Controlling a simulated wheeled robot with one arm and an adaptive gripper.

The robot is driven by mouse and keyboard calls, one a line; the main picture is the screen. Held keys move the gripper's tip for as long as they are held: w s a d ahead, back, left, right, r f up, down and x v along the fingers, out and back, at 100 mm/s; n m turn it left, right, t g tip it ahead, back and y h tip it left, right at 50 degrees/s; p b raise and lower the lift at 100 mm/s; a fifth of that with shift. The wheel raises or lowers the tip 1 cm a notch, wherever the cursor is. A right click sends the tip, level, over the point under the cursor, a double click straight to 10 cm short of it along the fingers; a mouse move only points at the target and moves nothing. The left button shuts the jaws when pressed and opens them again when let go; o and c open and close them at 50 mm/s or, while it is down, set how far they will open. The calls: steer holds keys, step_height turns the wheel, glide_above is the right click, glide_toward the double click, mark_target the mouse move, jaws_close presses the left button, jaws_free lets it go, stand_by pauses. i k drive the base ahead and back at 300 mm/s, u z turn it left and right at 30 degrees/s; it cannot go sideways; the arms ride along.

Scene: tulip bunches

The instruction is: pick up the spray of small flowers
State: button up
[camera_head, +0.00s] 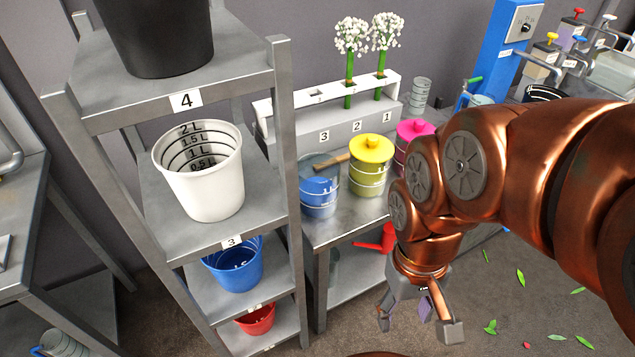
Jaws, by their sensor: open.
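Two sprays of small white flowers on green stems stand upright in a grey holder (345,127) at the back of the metal table. The left spray (351,38) is in the slot above label 2, and the right spray (385,32) is in the slot above label 1. The slot above label 3 looks empty. My gripper (420,325) is open and empty, pointing down over the floor in front of the table. It is well below and to the right of the flowers, apart from them.
A grey shelf rack (285,200) with buckets rises at left. A red watering can (378,240) sits below. Leaves lie on the floor at right.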

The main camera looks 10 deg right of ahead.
mark_target(348, 22)
steer(key=u, duration=3.7)
steer(key=k, duration=1.6)
steer(key=z, duration=1.9)
